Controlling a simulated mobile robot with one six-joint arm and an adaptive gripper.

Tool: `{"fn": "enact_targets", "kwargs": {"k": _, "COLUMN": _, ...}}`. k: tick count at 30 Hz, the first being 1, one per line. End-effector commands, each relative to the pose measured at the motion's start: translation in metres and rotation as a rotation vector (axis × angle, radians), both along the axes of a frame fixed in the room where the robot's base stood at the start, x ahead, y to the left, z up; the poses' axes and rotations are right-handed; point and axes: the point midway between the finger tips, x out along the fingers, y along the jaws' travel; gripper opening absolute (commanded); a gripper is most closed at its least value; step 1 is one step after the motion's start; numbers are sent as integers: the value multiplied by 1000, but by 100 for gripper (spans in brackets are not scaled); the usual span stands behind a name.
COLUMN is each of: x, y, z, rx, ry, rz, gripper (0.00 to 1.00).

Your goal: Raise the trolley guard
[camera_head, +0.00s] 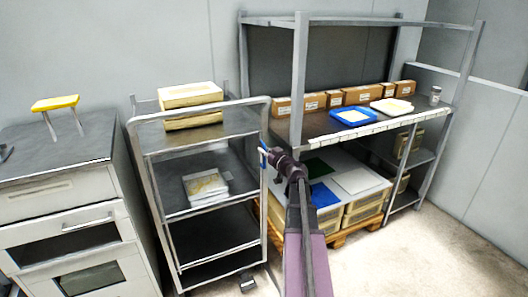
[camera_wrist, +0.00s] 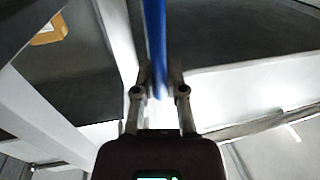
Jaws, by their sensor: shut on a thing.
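The grey metal trolley (camera_head: 264,185) stands left of the shelf rack, with three shelves and a rounded top frame. The blue bar of the trolley guard (camera_wrist: 155,35) runs up between my fingers in the wrist view; only a little blue shows at the trolley's right post in the head view. My gripper (camera_head: 268,152) is at that post, shut on the blue bar. It also shows in the wrist view (camera_wrist: 160,82), with one finger on each side of the bar. The rest of the guard is hidden or hard to make out.
Cream stacks (camera_head: 190,95) lie on the trolley's top shelf, and a white tray (camera_head: 206,188) on its middle shelf. A drawer cabinet (camera_head: 50,190) stands close on the left. The rack (camera_head: 300,80) and a pallet of boxes (camera_head: 360,212) are on the right. Floor is free at front right.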

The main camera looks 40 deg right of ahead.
Motion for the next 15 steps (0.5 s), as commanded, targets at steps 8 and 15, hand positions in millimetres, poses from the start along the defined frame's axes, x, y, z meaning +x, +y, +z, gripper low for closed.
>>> {"fn": "enact_targets", "kwargs": {"k": 8, "x": 1, "y": -1, "z": 2, "rx": 6, "ry": -5, "rz": -2, "gripper": 33}}
{"fn": "enact_targets", "kwargs": {"k": 15, "x": 1, "y": -1, "z": 1, "rx": 4, "ry": -3, "rz": -1, "gripper": 51}}
